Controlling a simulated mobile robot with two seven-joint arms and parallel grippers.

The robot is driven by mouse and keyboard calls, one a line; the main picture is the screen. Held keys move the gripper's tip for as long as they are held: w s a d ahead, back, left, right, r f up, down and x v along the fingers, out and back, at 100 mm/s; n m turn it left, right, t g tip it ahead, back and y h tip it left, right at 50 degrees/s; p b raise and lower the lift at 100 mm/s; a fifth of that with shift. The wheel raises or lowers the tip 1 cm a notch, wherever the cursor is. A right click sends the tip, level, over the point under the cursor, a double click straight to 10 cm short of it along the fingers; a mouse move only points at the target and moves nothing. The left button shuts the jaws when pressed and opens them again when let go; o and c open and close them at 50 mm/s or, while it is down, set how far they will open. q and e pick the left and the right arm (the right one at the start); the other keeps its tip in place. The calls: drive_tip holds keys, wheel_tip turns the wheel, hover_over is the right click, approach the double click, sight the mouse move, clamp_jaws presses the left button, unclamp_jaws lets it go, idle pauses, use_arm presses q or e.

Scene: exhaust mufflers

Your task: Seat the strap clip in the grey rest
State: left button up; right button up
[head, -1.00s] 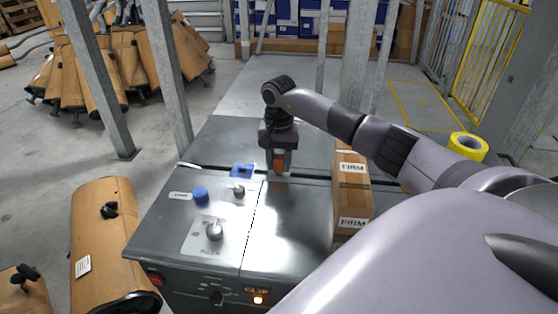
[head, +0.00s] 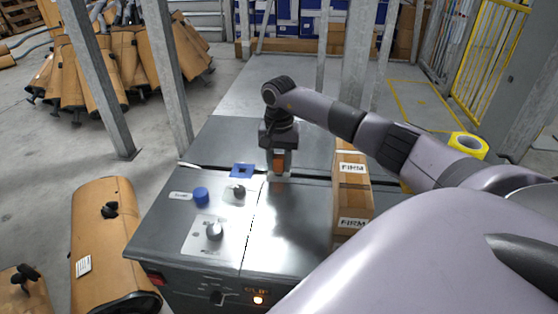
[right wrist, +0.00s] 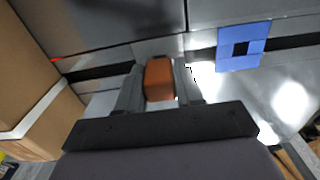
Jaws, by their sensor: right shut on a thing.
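The strap clip appears as a small orange-brown block (right wrist: 159,79) between the fingers of my right gripper (right wrist: 159,88), which is shut on it. In the head view the right gripper (head: 279,166) points down over the bench's dark slot, with the orange clip (head: 279,161) showing between its fingers. A small grey piece (right wrist: 158,47) shows just beyond the clip in the right wrist view and may be the grey rest. I cannot tell whether the clip touches it. My left gripper is not in view.
The grey bench (head: 290,235) carries a blue square with a dark centre (head: 242,170), a blue cap (head: 201,194) and knobs left of the gripper. A cardboard box (head: 352,195) stands close on the right. The bench's front middle is clear.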

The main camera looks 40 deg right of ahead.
sight(279, 156)
drive_tip(key=shift+f+b, duration=0.35)
drive_tip(key=shift+f, duration=0.15)
drive_tip(key=o, duration=1.1)
drive_tip(key=shift+r, duration=0.15)
drive_tip(key=shift+r+p, duration=0.4)
drive_tip(key=shift+r, duration=3.1)
